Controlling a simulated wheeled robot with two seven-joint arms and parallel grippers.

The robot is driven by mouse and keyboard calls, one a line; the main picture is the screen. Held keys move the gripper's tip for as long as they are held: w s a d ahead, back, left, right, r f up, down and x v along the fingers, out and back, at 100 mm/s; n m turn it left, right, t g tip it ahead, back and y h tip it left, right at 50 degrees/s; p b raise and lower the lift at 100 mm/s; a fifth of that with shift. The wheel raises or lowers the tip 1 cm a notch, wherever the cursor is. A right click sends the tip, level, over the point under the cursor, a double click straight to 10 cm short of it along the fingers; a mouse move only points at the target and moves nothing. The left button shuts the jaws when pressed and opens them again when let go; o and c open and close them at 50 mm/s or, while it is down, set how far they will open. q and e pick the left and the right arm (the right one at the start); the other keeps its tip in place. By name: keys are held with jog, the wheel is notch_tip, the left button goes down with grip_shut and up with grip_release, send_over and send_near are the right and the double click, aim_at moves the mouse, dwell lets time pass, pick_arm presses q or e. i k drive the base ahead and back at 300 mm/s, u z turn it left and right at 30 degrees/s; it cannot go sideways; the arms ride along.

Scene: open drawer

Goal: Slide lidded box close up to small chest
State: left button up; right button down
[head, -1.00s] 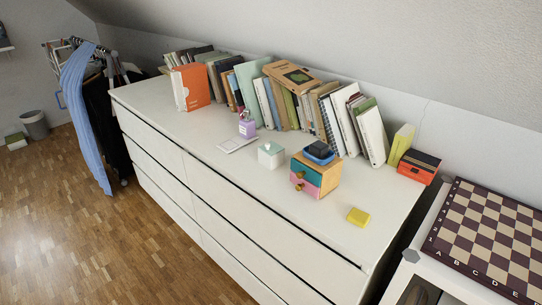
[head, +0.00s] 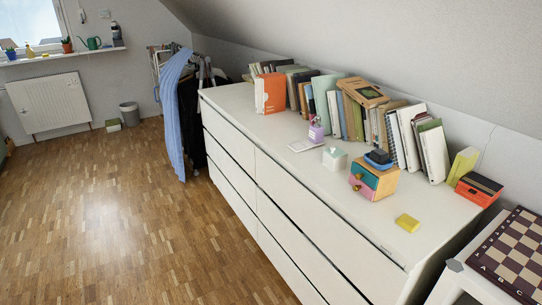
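The lidded box (head: 335,160), small and white with a pale green top, stands on the white dresser (head: 285,180). The small chest (head: 368,185) stands just right of it, with a wooden body, a teal upper drawer and a pink lower drawer with round knobs. A narrow strip of dresser top seems to separate the two. A dark and blue item (head: 378,158) sits on top of the chest. Neither of my grippers is in view.
Books (head: 350,108) line the back of the dresser. A purple bottle (head: 316,130) and a flat white tray (head: 302,146) are left of the box. A yellow block (head: 407,223) lies right of the chest. A chessboard (head: 515,255) is at the right edge. The wooden floor (head: 110,220) is open.

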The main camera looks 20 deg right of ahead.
aim_at(334, 161)
jog(key=u, duration=0.85)
jog(key=i, duration=0.85)
jog(key=z, duration=0.55)
jog(key=i, duration=1.4)
jog(key=z, duration=1.05)
